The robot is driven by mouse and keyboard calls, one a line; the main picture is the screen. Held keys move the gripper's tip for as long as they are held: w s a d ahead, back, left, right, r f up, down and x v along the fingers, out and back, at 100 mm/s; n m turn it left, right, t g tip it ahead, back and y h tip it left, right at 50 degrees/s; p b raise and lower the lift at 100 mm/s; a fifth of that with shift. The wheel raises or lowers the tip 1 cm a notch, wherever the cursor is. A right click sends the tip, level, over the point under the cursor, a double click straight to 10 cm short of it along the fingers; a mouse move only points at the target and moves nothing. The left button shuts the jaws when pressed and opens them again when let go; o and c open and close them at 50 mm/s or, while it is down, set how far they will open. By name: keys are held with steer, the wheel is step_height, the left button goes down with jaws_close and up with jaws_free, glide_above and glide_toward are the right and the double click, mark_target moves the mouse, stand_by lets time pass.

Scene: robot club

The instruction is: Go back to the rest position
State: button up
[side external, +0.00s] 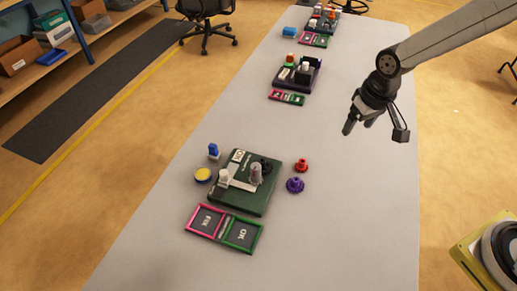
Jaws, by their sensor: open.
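My gripper (362,118) is open and empty. It hangs above the right side of the long table, with its fingers pointing down. My arm reaches in from the upper right. The gripper is apart from every object on the table. The nearest work items are a dark green board (245,202) with white, grey and black parts on it, to the lower left of the gripper. A red knob-like piece (302,166) and a purple one (295,185) stand to the right of the board.
The grey table (330,235) is clear below the gripper. A blue piece (213,152) and a yellow-topped round tin (203,175) stand left of the board. Pink FIX (207,221) and green OK (241,234) frames lie in front. A dark tray (298,74) stands farther back.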

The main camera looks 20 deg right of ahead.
steer(key=s+d, duration=0.6)
steer(key=s, duration=0.3)
steer(key=shift+s+r+t, duration=0.15)
steer(key=shift+s+t, duration=0.05)
steer(key=shift+t, duration=0.2)
